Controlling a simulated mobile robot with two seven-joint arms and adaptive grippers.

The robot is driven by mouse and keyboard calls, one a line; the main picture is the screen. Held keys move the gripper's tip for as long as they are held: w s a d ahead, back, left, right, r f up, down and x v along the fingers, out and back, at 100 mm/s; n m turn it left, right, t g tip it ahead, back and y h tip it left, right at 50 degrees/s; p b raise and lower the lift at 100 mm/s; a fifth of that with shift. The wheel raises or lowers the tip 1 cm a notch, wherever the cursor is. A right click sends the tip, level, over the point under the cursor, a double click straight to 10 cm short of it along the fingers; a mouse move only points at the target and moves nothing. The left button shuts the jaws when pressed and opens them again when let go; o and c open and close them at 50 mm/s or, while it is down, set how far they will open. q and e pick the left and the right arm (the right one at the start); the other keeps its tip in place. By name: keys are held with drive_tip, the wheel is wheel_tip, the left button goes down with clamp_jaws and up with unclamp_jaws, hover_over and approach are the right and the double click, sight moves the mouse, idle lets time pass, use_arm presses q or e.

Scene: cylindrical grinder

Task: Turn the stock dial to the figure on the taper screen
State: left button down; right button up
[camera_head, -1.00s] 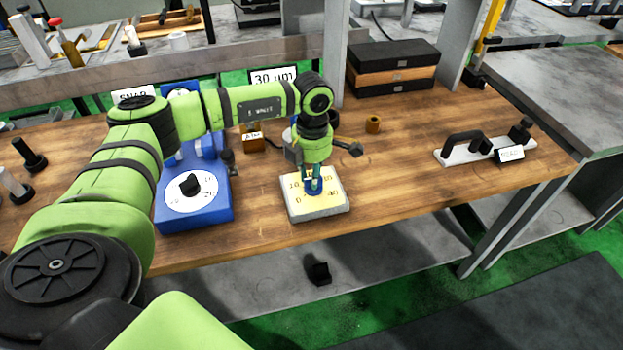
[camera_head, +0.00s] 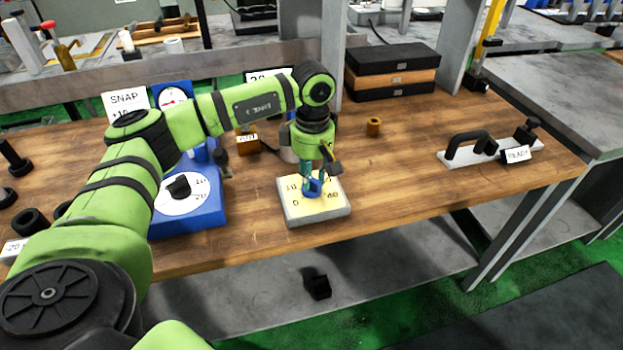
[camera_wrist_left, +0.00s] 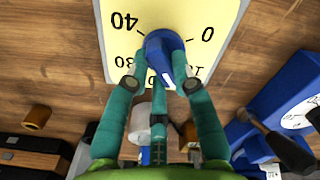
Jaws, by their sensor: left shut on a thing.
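The stock dial is a cream-faced block (camera_head: 333,211) on the wooden bench, with figures including 0, 10 and 40 around a blue knob (camera_head: 314,188). My left gripper (camera_head: 313,182) is shut on this knob from above. In the left wrist view the blue knob (camera_wrist_left: 165,46) sits between the fingers of the left gripper (camera_wrist_left: 164,68), and 40 and 0 read clearly on either side. The fingers and knob hide part of the scale. The taper screen (camera_head: 262,77) stands behind my arm, mostly covered, so its figure cannot be read fully now. My right gripper is not in view.
A blue unit (camera_head: 212,215) with a black-knobbed white dial stands left of the block, near a SNAP sign (camera_head: 127,103). A black-and-wood stack (camera_head: 392,72) and a small brown bushing (camera_head: 373,127) are behind. A handled plate (camera_head: 462,154) lies right. The bench between is clear.

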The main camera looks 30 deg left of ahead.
sight(314, 179)
use_arm(q)
drive_tip(key=m+b, duration=0.1)
drive_tip(key=m, duration=0.3)
drive_tip(key=shift+d+m+b, duration=0.15)
drive_tip(key=shift+m+b, duration=0.15)
drive_tip(key=shift+b, duration=0.1)
drive_tip(key=m+b, duration=0.1)
drive_tip(key=m, duration=0.2)
drive_tip(key=shift+m, duration=0.4)
drive_tip(key=m+b, duration=0.1)
drive_tip(key=m, duration=0.3)
drive_tip(key=shift+d, duration=0.15)
drive_tip(key=m+b, duration=0.1)
drive_tip(key=m, duration=0.4)
drive_tip(key=shift+s, duration=0.1)
drive_tip(key=shift+r+m+b, duration=0.1)
drive_tip(key=shift+m+b, duration=0.2)
drive_tip(key=shift+m, duration=0.7)
drive_tip(key=c, duration=1)
unclamp_jaws()
drive_tip(key=shift+s, duration=0.1)
drive_tip(key=shift+c, duration=0.2)
wheel_tip(314, 179, up, 12)
